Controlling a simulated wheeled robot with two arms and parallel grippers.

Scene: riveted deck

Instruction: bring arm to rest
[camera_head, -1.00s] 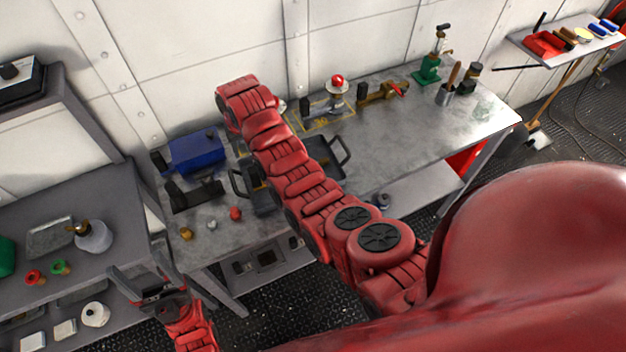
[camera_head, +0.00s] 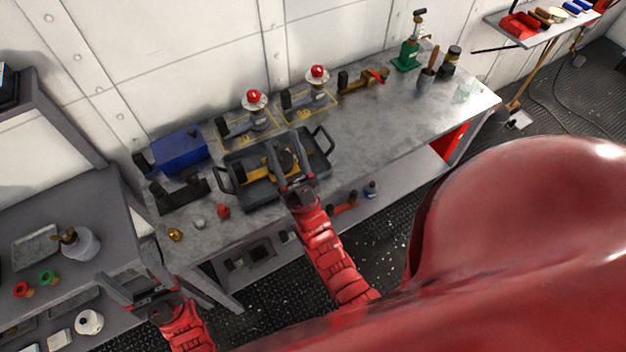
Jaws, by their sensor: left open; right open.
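My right gripper (camera_head: 285,160) is open over a dark two-handled tray (camera_head: 235,205) on the metal workbench (camera_head: 370,160). A yellow and black tool (camera_head: 256,174) lies in the tray, partly hidden by the fingers. I cannot tell whether the fingers touch it; nothing is clearly held. My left gripper (camera_head: 130,268) is open and empty at the lower left, between the side shelf (camera_head: 85,215) and the workbench's left end. The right arm reaches in from the lower middle; the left arm stays low near the picture's bottom edge.
Two red-topped fittings (camera_head: 254,103) stand in yellow-marked areas behind the tray. A blue vise-like block (camera_head: 178,153) is at the back left. A red knob (camera_head: 223,211) and a brass knob (camera_head: 175,234) sit near the front edge. The bench's right middle is clear.

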